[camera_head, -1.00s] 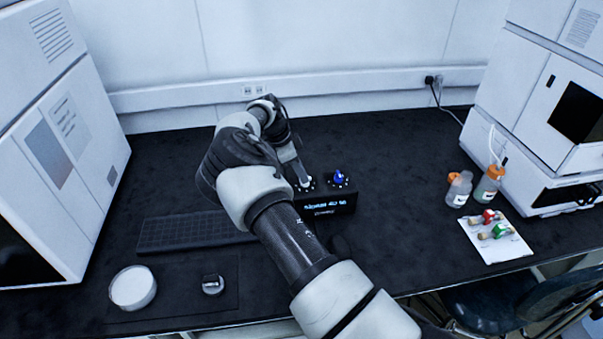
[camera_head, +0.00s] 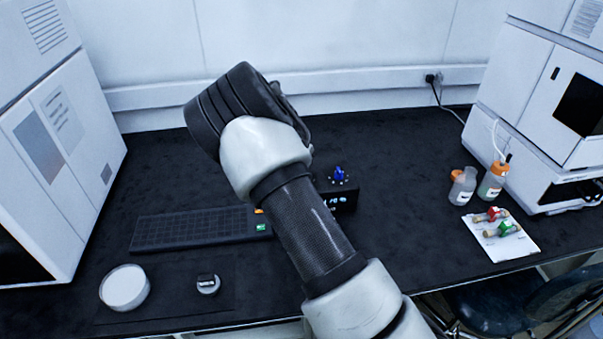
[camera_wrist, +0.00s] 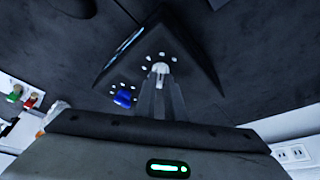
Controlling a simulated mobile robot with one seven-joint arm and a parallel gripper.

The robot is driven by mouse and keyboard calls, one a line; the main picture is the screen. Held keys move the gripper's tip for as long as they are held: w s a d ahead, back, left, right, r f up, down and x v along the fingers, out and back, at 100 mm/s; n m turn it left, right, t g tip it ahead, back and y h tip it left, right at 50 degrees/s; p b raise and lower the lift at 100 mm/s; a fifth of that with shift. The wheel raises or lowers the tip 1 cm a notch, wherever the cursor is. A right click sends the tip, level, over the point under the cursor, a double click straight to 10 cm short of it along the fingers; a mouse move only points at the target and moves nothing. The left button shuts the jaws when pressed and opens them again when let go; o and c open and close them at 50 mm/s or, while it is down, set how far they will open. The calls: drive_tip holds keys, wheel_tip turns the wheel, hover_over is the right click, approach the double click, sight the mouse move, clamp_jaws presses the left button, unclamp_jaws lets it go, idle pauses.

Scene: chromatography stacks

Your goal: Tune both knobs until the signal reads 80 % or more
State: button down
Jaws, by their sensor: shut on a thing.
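A black box (camera_head: 345,190) with two knobs stands on the bench, partly hidden behind my arm in the head view. Its blue knob (camera_head: 338,174) shows on top. Only the right end of its lit display (camera_head: 340,201) shows, and the signal reading cannot be made out. In the wrist view, my gripper (camera_wrist: 160,82) is shut on the white knob (camera_wrist: 160,67), which has a ring of white dots around it. The blue knob (camera_wrist: 123,97) is beside it, apart from the fingers. The display shows only edge-on there. My arm hides the white knob in the head view.
A dark keyboard (camera_head: 190,229) lies left of the box. A white round dish (camera_head: 125,288) and a small grey item (camera_head: 208,285) are front left. Two bottles (camera_head: 462,187) and a white card (camera_head: 500,240) with small fittings are at right. Instrument stacks stand at both sides.

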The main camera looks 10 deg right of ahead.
drive_tip(key=shift+n, duration=0.5)
drive_tip(key=c, duration=1.8)
unclamp_jaws()
drive_tip(key=shift+c, duration=0.2)
drive_tip(key=v, duration=1.7)
drive_tip(key=shift+s+r, duration=0.15)
drive_tip(key=shift+s, duration=0.2)
drive_tip(key=shift+d, duration=0.1)
